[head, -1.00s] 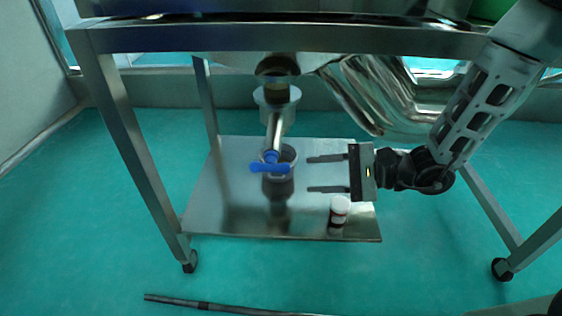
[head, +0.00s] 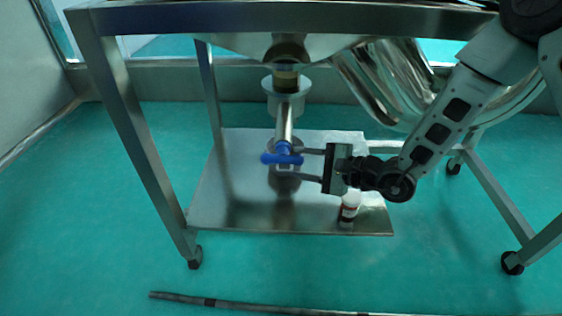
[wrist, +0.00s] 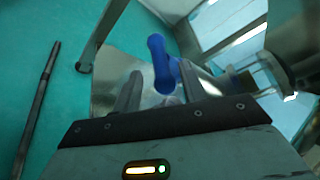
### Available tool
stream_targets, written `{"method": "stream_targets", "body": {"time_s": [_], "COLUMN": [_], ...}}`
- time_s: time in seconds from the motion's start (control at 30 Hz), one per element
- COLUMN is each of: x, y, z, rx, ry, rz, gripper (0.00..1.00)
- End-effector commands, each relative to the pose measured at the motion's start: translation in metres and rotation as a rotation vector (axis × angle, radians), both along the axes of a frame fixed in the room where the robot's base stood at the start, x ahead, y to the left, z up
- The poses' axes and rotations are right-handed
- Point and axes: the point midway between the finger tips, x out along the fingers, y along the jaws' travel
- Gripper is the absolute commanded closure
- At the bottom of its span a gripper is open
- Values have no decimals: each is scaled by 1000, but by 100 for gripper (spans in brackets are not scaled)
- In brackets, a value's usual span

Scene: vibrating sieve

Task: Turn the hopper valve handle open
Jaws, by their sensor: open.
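The blue valve handle (head: 281,158) is on the metal outlet pipe (head: 284,122) below the hopper (head: 277,50). In the head view the handle's bar lies roughly level, left to right. My gripper (head: 298,164) comes from the right, and its two fingertips reach the right end of the handle. In the wrist view the blue handle (wrist: 162,66) shows between and just beyond the open fingers (wrist: 159,88), nearer the right one. The fingers are apart and not closed on it. I cannot tell whether a finger touches it.
A metal shelf (head: 225,200) lies below the valve. A small white bottle (head: 349,205) stands on it under my gripper. Frame legs (head: 135,130) stand on both sides. A shiny curved duct (head: 385,85) hangs near my arm. A dark rod (head: 240,303) lies on the floor.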

Motion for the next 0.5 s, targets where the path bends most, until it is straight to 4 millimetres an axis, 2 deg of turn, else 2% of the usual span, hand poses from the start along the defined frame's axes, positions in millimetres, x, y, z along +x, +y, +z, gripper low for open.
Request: {"method": "stream_targets", "body": {"time_s": [0.03,0.2,0.5], "x": [4,18,28], "y": [10,35,55], "z": [-4,-10,-13], "rx": [1,1,1], "ry": [-1,-1,0], "rz": [3,2,1], "gripper": [58,58,58]}}
